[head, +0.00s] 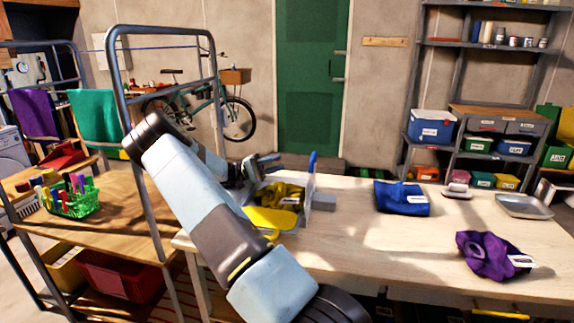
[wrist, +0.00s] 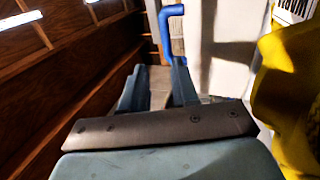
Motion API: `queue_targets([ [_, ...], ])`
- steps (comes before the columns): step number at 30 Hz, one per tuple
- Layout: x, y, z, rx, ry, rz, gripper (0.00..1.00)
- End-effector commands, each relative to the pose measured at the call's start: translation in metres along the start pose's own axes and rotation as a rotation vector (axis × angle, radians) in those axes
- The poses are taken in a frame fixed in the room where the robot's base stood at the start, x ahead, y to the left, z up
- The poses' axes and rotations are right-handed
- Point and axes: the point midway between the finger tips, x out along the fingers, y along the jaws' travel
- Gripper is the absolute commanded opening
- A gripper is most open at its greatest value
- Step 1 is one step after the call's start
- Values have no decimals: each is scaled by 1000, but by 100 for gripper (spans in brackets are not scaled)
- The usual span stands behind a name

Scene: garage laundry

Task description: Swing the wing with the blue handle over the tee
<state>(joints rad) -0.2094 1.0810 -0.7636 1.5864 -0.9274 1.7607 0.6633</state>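The blue handle (head: 312,161) stands at the upper end of an upright pale wing (head: 309,187) near the table's left end. It also shows in the wrist view (wrist: 166,30), just beyond my fingertips and nearer the right finger. The crumpled yellow tee (head: 280,194) lies left of the wing; in the wrist view it (wrist: 292,90) fills the right edge, with a white label above. My gripper (head: 270,161) is left of the handle, above the tee. Its fingers (wrist: 158,82) are apart with nothing between them. My arm hides part of the board.
A yellow flat piece (head: 270,218) lies at the table's left edge. A metal rack frame (head: 156,215) stands left of my arm.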

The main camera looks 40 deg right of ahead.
Motion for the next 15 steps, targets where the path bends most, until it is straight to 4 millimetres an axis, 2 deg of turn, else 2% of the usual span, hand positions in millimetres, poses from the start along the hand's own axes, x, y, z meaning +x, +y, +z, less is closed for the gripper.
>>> queue_targets([
  [1, -11, 4, 0, 3, 2, 1, 29],
  [6, -42, 16, 0, 5, 4, 2, 29],
  [15, -73, 28, 0, 5, 1, 3, 29],
])
